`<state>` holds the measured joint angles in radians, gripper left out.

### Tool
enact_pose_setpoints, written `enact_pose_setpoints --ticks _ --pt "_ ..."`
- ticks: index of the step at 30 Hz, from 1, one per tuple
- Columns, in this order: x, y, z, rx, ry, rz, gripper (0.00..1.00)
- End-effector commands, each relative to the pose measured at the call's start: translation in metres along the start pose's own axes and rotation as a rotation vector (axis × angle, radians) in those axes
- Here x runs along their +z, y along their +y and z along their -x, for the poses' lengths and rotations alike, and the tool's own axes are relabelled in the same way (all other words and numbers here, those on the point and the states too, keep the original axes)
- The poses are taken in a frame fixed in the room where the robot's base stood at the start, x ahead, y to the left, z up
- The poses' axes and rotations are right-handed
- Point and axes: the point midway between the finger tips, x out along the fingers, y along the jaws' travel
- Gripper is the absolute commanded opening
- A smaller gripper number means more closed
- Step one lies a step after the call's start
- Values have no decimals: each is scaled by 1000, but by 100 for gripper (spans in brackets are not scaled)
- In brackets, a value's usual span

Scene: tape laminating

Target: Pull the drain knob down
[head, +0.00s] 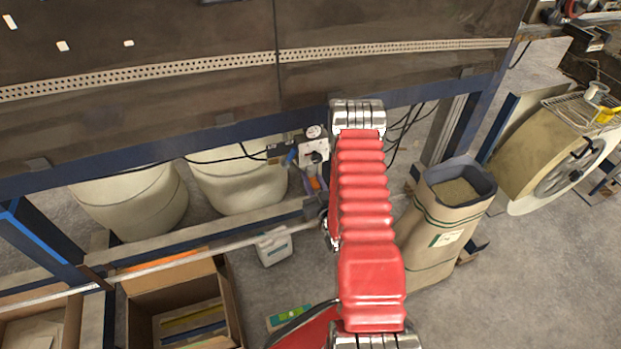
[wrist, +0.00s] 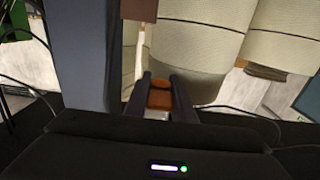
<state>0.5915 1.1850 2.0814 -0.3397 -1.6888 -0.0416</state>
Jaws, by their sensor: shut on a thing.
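In the wrist view my gripper (wrist: 163,78) has its two dark fingers on either side of a small orange-brown knob (wrist: 160,98), which I take to be the drain knob. The fingers are shut on it. The knob's lower end and its mounting cannot be made out. A white-and-grey unit with a round dial (head: 314,150) shows just left of the arm, under the machine frame.
Cream drums (head: 240,180) stand under the blue frame on the left. A paper sack (head: 445,220) stands right of my arm. An open cardboard box (head: 233,310) and a white jug (head: 274,247) are on the floor. Cables (wrist: 245,115) hang near the gripper.

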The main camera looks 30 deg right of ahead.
Motion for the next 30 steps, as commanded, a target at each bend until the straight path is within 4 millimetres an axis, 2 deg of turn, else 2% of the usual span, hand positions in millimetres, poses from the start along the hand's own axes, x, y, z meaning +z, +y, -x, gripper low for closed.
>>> enact_pose_setpoints --ticks 7,15,16,24,30 --pt "15 -1 1 -1 -1 -1 0" --pt "17 -1 1 -1 -5 -1 0" --pt "17 -1 1 -1 -6 -1 24" --pt "16 -1 0 -1 -3 0 42" --pt "16 -1 0 -1 -1 0 42"
